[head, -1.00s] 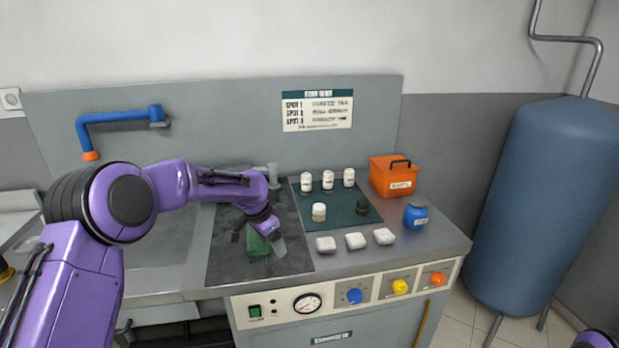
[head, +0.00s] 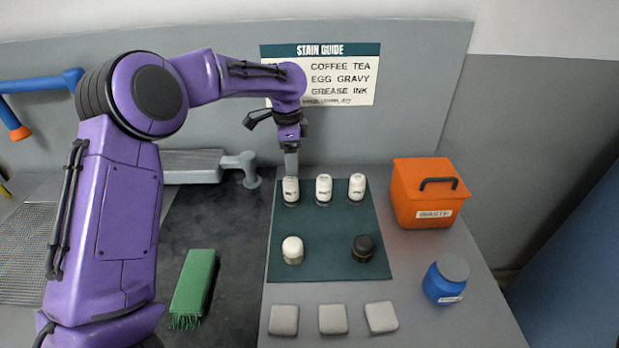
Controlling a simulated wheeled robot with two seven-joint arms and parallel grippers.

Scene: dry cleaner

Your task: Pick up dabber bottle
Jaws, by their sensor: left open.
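Three small white labelled bottles stand upright in a row at the back of the dark green mat (head: 325,222): a left one (head: 291,193), a middle one (head: 324,190) and a right one (head: 357,188). They look like dabber bottles, but their labels are too small to read. My left gripper (head: 291,166) is open and points down directly above the left bottle, its fingertips close to the bottle's top. I cannot tell whether they touch it. My right gripper is out of view.
A white-topped jar (head: 292,250) and a dark-topped jar (head: 363,248) stand nearer on the mat. Several pale pads, including one (head: 332,319), lie in front. An orange box (head: 428,192) and blue jar (head: 446,280) are right; a green brush (head: 195,283) is left.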

